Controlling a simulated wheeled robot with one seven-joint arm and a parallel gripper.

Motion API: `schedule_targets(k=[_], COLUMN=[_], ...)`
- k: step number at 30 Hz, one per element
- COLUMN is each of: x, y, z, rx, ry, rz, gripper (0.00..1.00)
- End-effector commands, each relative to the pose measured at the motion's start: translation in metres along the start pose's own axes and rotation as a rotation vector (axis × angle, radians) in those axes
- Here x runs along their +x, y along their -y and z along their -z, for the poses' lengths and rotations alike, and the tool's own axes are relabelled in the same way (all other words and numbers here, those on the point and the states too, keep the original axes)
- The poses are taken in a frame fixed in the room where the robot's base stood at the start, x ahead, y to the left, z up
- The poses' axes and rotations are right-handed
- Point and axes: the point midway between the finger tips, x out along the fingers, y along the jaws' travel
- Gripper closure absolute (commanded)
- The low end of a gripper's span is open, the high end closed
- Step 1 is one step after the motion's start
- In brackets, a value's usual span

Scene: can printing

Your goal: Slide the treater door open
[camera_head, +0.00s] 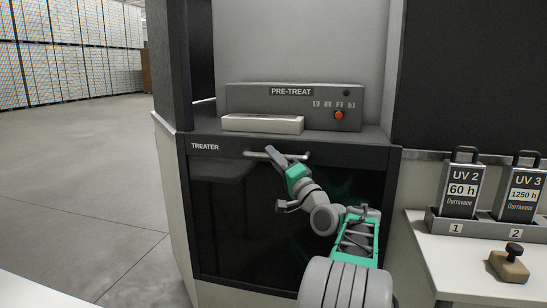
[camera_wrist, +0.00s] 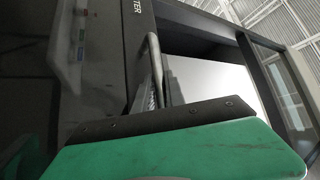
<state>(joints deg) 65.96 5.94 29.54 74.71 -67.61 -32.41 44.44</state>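The treater door is a dark glossy panel (camera_head: 225,220) under a grey strip marked TREATER; it covers the front of the unit. Its pale metal bar handle (camera_head: 298,157) runs level near the door's top edge. My gripper (camera_head: 272,154) is at the handle, its grey fingers reaching across the bar from the lower right. In the wrist view the handle (camera_wrist: 152,62) runs down behind the dark edge of my gripper's green and black body.
A PRE-TREAT box (camera_head: 290,93) with an orange button and a pale slab (camera_head: 262,124) stand on top of the unit. At right, a white table (camera_head: 450,260) bears a tray with UV 2 and UV 3 canisters and a stamp (camera_head: 509,265). Open floor lies left.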

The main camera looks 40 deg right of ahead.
Motion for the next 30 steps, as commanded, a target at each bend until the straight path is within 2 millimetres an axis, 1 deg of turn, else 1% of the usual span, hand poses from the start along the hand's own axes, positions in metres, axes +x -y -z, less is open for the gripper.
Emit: schedule_targets(k=[1,7,14,16,19,25,27,30], x=[0.0,0.0,0.0,-0.004,-0.018,-0.06,-0.07,-0.077], y=[-0.001,0.0,0.0,0.0,0.0,-0.001,0.0,0.0], z=[0.0,0.0,0.0,0.0,0.001,0.002,0.001,0.0], rx=[0.0,0.0,0.0,0.001,0.001,0.001,0.001,0.001], ry=[-0.001,0.0,0.0,0.0,-0.002,-0.003,-0.002,-0.001], rz=[-0.001,0.0,0.001,0.0,-0.002,-0.003,-0.001,0.0], gripper=[0.81,0.64,0.64,0.64,0.64,0.64,0.64,0.64])
